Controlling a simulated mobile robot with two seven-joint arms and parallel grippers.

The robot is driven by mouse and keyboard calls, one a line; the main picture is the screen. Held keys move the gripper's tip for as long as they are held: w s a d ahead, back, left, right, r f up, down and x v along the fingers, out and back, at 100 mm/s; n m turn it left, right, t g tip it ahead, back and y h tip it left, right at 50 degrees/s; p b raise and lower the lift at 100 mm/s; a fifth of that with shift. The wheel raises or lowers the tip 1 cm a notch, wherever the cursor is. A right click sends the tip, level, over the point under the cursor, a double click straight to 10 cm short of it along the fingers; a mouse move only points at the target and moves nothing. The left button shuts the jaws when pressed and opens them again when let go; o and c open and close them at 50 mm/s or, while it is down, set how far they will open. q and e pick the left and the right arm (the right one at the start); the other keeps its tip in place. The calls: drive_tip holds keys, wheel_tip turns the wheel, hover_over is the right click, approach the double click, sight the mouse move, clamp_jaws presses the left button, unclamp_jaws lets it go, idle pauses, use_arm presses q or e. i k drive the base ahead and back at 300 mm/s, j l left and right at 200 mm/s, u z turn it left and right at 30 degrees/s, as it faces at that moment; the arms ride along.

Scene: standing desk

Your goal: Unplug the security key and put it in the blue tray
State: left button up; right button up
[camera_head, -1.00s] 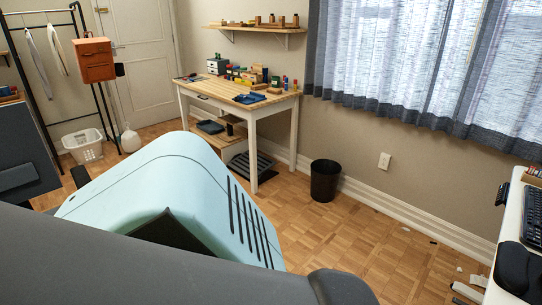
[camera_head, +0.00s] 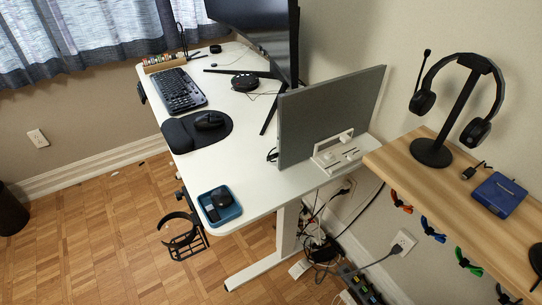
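The blue tray (camera_head: 232,213) sits on the near corner of the white standing desk (camera_head: 258,188). Small dark items (camera_head: 221,197) lie in it. I cannot make out a security key for certain. A round black device (camera_head: 245,82) with a thin cable stands on the desk near the large monitor's foot. A grey laptop or flat screen (camera_head: 330,110) stands at the desk's right side, its back to me, with a white stand or dock (camera_head: 338,152) at its foot. Small ports or plugs there are too small to tell. Neither gripper is in view.
A black keyboard (camera_head: 179,90) and a mouse (camera_head: 209,121) on a dark mat are on the desk. A black ring holder (camera_head: 183,238) hangs off its near edge. A wooden shelf (camera_head: 420,185) with a headset stand (camera_head: 433,152) is at right. Cables lie below.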

sight(276, 155)
drive_tip(key=i+j, duration=0.2)
drive_tip(key=i, duration=0.2)
drive_tip(key=i+j, duration=0.2)
drive_tip(key=i, duration=0.25)
drive_tip(key=l+z, duration=0.05)
